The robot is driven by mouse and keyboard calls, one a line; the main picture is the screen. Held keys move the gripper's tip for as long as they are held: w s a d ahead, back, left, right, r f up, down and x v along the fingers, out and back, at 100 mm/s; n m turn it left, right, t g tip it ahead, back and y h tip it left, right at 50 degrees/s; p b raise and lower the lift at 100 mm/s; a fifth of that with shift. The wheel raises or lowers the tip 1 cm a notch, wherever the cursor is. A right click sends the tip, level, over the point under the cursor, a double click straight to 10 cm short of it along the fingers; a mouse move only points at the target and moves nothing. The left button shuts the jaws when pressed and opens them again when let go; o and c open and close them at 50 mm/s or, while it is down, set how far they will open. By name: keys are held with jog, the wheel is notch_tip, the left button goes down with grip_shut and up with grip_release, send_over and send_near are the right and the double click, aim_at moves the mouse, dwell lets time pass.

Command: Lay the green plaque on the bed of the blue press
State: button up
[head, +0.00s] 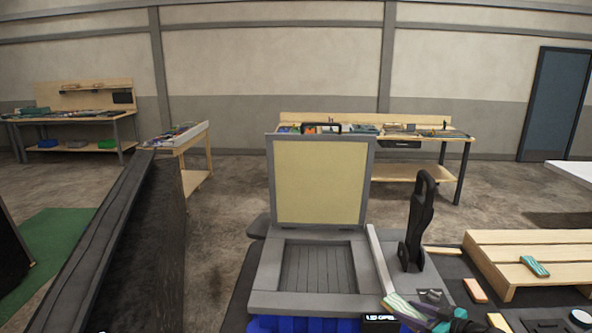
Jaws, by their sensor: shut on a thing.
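A grey press-like unit stands in the middle of the head view, with its lid (319,180) raised and a pale yellow panel inside it. Its recessed, slatted bed (314,267) is empty. Blue (300,324) shows only along its front, at the bottom edge of the picture. My gripper (436,316) is at the bottom right, right of the bed, partly cut off. It is shut on a slim green and pale striped piece (403,306), seemingly the green plaque, beside the unit's front right corner. A similar green piece (535,266) lies on the wooden slatted stand (560,240).
A black upright lever or bracket (417,222) stands right of the bed, near a pale bar (376,262). Small wooden blocks (475,290) lie on the dark surface at right. A dark partition (125,240) rises at left. Workbenches stand farther back.

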jog(key=a+r+n+g+y, duration=0.2)
jog(key=a+r, duration=0.1)
jog(key=a, duration=0.6)
jog(key=a+r+n+g+y, duration=0.2)
jog(key=a+r, duration=0.2)
jog(key=a, duration=0.6)
notch_tip(320, 180, down, 14)
jog(key=b, duration=1.3)
jog(key=shift+w+d+h, duration=0.3)
jog(key=shift+w+d, duration=0.05)
jog(key=shift+w, duration=0.05)
jog(key=shift+d, duration=0.1)
jog(key=shift+d, duration=0.3)
jog(key=shift+s, duration=0.1)
